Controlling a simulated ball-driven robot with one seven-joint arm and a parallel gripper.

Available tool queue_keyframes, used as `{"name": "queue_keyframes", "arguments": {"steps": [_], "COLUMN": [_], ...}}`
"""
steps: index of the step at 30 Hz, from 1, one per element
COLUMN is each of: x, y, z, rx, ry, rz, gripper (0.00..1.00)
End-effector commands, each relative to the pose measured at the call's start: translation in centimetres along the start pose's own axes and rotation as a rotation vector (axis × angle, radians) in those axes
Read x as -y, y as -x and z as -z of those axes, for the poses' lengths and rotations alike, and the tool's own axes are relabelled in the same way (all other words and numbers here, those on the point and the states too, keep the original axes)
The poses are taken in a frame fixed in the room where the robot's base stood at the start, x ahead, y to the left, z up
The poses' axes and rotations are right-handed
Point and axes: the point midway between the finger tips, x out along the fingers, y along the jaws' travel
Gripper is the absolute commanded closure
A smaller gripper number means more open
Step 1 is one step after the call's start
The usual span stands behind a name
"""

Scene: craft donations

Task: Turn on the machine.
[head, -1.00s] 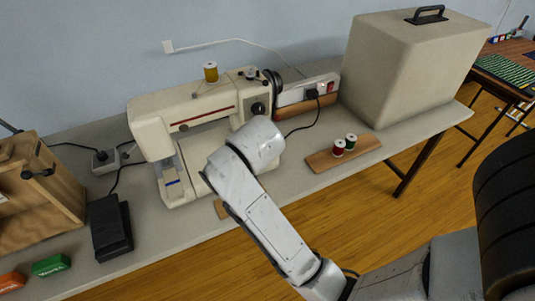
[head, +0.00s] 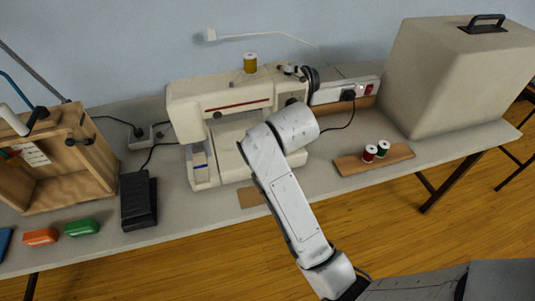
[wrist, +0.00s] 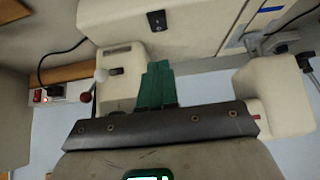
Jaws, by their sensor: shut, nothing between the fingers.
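The machine is a cream sewing machine (head: 225,92) on the grey table, with a red stripe, a dark dial and a yellow spool on top. A white panel (head: 325,93) behind its right end holds a black plug and a red switch (head: 370,89). The panel's red part also shows at the left of the wrist view (wrist: 38,96). My gripper (wrist: 157,68) shows in the wrist view, its green fingers shut and empty in front of the cream machine body (wrist: 190,20). In the head view my arm's end hides the gripper and part of the machine's right side.
A black foot pedal (head: 138,200) and a wooden box (head: 60,160) stand left of the machine. A large beige case (head: 450,85) stands right. Orange (head: 40,236) and green (head: 82,227) blocks lie front left.

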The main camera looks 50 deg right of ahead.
Motion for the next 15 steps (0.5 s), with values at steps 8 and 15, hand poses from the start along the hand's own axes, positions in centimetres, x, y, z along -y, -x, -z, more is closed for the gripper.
{"name": "queue_keyframes", "arguments": {"steps": [8, 15], "x": [0.0, 0.0], "y": [-5.5, -7.7], "z": [-0.1, -2.3], "rx": [0.003, 0.002], "ry": [-0.001, 0.001], "rz": [-0.001, 0.001], "gripper": [1.00, 1.00]}}
